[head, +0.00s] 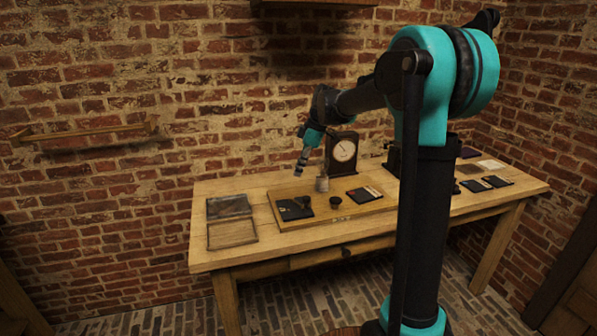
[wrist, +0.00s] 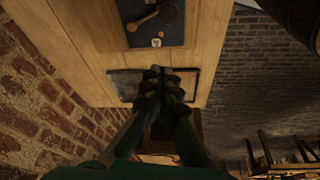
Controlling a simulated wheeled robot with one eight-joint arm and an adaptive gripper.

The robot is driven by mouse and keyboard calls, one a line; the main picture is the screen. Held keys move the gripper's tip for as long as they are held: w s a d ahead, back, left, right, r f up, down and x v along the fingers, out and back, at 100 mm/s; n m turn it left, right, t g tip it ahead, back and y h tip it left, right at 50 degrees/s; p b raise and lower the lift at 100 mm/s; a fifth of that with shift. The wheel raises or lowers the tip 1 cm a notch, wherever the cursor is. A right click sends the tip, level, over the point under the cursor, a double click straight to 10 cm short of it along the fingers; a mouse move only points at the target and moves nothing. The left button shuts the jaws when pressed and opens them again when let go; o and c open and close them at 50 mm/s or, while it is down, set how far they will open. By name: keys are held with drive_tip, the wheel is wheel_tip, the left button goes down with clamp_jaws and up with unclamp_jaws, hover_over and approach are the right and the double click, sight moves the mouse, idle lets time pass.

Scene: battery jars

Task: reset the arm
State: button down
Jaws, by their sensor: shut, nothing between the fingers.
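My gripper (head: 298,173) hangs at the end of my arm above the wooden table, in front of the brick wall and left of the clock. Its fingers point down and are closed together with nothing between them. It also shows in the wrist view (wrist: 162,74), fingers together, over a dark framed panel near the table edge. My arm reaches left across the table from the column in the head view.
The table (head: 265,245) carries a raised board (head: 345,213). A dark mat (head: 295,208), a small jar (head: 322,184), a dark cup (head: 334,203) and another mat (head: 365,194) are on it. A clock (head: 343,152) stands behind. A framed panel (head: 232,234) lies left.

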drive_tip(key=s+d+f+m+t+h, duration=0.1)
drive_tip(key=s+d+f+m, duration=0.4)
drive_tip(key=s, duration=0.4)
drive_tip(key=s+d+f+m+t+h, duration=0.1)
drive_tip(key=s+d+f+m, duration=0.5)
drive_tip(key=s, duration=0.4)
drive_tip(key=s+d+f+m+t+h, duration=0.2)
drive_tip(key=s+d+f+m, duration=0.4)
drive_tip(key=s, duration=0.3)
drive_tip(key=shift+s+d+f+m, duration=0.2)
drive_tip(key=shift+f+m, duration=0.05)
drive_tip(key=shift+m, duration=0.05)
